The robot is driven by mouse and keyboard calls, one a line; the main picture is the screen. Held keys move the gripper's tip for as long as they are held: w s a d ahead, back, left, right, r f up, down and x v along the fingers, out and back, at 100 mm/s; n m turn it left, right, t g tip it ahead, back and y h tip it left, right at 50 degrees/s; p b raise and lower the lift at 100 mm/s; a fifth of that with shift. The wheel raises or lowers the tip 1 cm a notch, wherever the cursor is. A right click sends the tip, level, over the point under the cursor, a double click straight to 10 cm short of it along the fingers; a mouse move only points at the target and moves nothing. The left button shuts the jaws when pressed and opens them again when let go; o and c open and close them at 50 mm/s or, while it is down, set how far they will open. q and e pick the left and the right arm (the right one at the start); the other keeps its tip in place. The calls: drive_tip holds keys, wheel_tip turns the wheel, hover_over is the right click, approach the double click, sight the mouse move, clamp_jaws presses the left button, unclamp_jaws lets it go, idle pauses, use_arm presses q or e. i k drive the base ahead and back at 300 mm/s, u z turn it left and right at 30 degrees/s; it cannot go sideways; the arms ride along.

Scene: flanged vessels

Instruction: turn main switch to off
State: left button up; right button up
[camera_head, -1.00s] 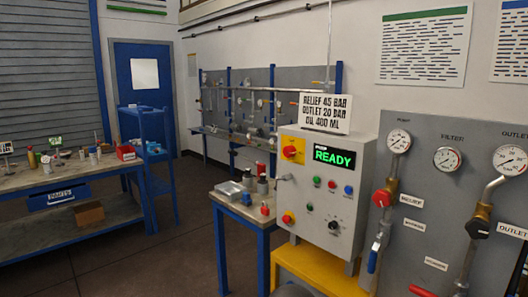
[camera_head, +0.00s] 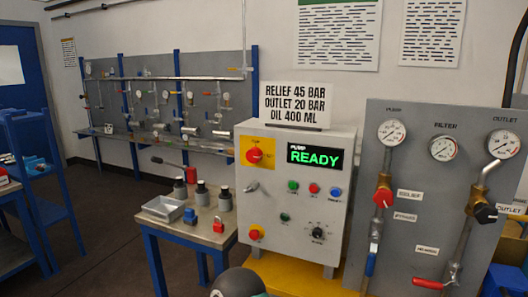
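The grey control cabinet (camera_head: 340,215) stands near the middle of the head view. A red rotary knob on a yellow square plate (camera_head: 247,158), which looks like the main switch, is at its upper left. Its label and pointer position are too small to read. A lit display (camera_head: 316,157) beside it reads PUMP READY in green. A small metal handle (camera_head: 251,187) is below the knob. Neither of my grippers shows.
A small blue-legged table (camera_head: 160,228) with a tray, bottles and a red padlock stands left of the cabinet. A gauge panel (camera_head: 430,200) with valves is on the right. A dark rounded shape (camera_head: 238,284) at the bottom edge is unclear. Floor at left is open.

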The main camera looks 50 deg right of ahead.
sight(253, 155)
drive_tip(key=z, duration=0.45)
drive_tip(key=i, duration=0.95)
drive_tip(key=z, duration=0.8)
drive_tip(key=k, duration=0.75)
drive_tip(key=z, duration=0.25)
drive_tip(key=i, duration=0.85)
drive_tip(key=u, duration=0.15)
